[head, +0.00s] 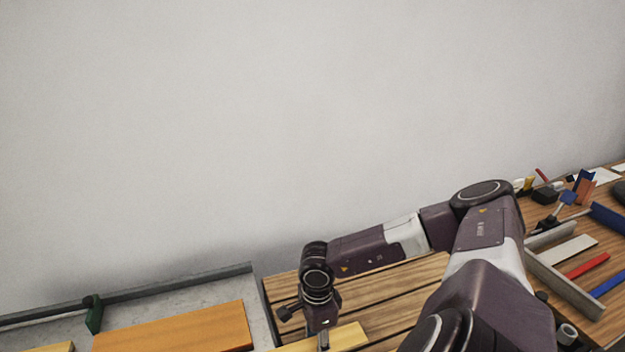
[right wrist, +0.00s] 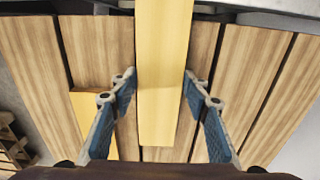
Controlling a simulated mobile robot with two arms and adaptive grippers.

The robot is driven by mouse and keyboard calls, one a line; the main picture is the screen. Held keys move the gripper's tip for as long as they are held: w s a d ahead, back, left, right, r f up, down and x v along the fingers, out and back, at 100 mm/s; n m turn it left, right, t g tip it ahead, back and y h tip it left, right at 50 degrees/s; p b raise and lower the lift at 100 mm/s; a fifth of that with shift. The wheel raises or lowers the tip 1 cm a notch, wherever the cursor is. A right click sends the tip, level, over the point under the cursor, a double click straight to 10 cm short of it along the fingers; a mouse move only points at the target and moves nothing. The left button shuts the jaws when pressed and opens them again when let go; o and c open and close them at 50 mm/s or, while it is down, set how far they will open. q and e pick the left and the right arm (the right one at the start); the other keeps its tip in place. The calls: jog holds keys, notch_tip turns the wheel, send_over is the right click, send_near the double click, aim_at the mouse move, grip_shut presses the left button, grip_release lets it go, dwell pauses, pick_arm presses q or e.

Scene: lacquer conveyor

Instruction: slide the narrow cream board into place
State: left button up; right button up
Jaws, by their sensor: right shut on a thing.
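A narrow pale-yellow, cream-like board (right wrist: 163,75) runs between the fingers of my right gripper (right wrist: 159,76) in the right wrist view. The fingers close on its two long edges, and its near end sticks out toward me past the fingertips. In the head view, part of this board (head: 349,337) shows beside my right gripper (head: 323,340), low over the wooden slats; the rest is cut off by the frame. My left gripper is not in view.
Wooden slats (head: 385,296) with dark gaps lie below. A second yellow piece (right wrist: 88,103) lies left of my fingers. Coloured strips and tools crowd the right.

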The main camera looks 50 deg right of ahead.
aim_at(353, 334)
jog(key=shift+s+d, duration=0.65)
jog(key=shift+d, duration=0.3)
jog(key=shift+s+d, duration=0.6)
jog(key=shift+d, duration=0.3)
jog(key=shift+s+d+p, duration=0.2)
jog(key=shift+s+d, duration=0.55)
jog(key=shift+d, duration=0.35)
jog(key=shift+s+d+p, duration=0.15)
jog(key=shift+s+d, duration=0.6)
jog(key=shift+d, duration=0.3)
jog(key=shift+s+d+p, duration=0.25)
jog(key=shift+s+d, duration=0.25)
jog(key=shift+d, duration=0.25)
jog(key=shift+s+d+p, duration=0.3)
jog(key=shift+s+d, duration=0.15)
jog(key=shift+d, duration=0.3)
jog(key=shift+s+d+p, duration=0.25)
jog(key=shift+s+d, duration=0.25)
jog(key=shift+d, duration=0.25)
